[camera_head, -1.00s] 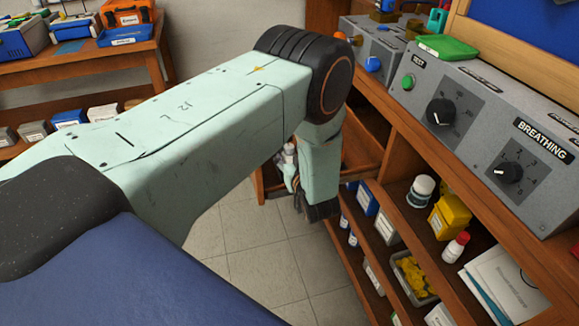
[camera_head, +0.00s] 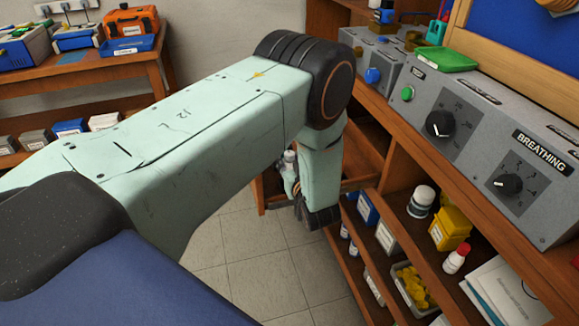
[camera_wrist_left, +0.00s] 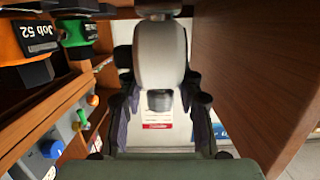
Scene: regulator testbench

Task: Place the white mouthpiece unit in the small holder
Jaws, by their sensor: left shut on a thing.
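The white mouthpiece unit (camera_wrist_left: 160,58) is a rounded pale body with a dark grey end, seen in the left wrist view. My left gripper (camera_wrist_left: 158,104) is shut on it, with a dark finger on each side. In the head view my left gripper (camera_head: 296,190) hangs below the bent arm, largely hidden by its wrist, near the wooden shelving. A small pale part shows there, but I cannot tell if it is the mouthpiece. I cannot make out the small holder in either view. My right gripper is not in view.
The wooden shelf unit (camera_head: 395,190) holds bottles, boxes and a yellow container (camera_head: 448,228). A grey BREATHING console (camera_head: 480,140) stands on top. In the wrist view, a wooden panel (camera_wrist_left: 250,75) rises close at right, and an orange Job 52 item (camera_wrist_left: 30,42) is at left.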

